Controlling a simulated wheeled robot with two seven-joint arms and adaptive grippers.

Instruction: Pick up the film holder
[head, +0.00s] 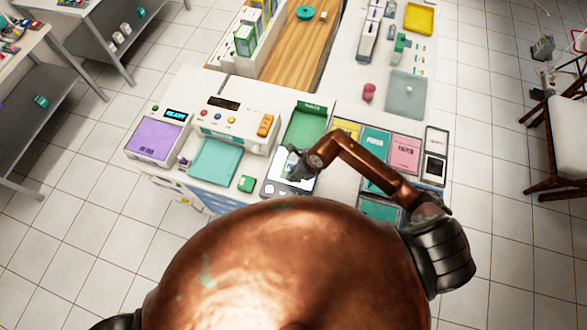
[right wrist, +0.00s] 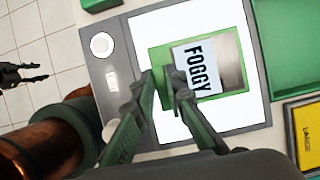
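The film holder (right wrist: 230,103) appears to be the flat green frame with a card marked "FOGGY". It lies on the lit white panel of a grey light box in the right wrist view. In the head view the light box (head: 292,183) is partly covered by my right gripper (head: 296,163). In the right wrist view my right gripper (right wrist: 160,78) has its fingertips at the holder's left edge, with a narrow gap between them. I cannot tell whether they touch or pinch the frame. My left gripper (right wrist: 42,72) shows small at the left there, fingers apart and empty.
A green tray (head: 305,126) lies behind the light box. A yellow-labelled box (right wrist: 306,125), a teal box (head: 376,141) and a pink box (head: 405,154) stand to the right. A teal pad (head: 215,160) and a small green block (head: 247,184) lie left.

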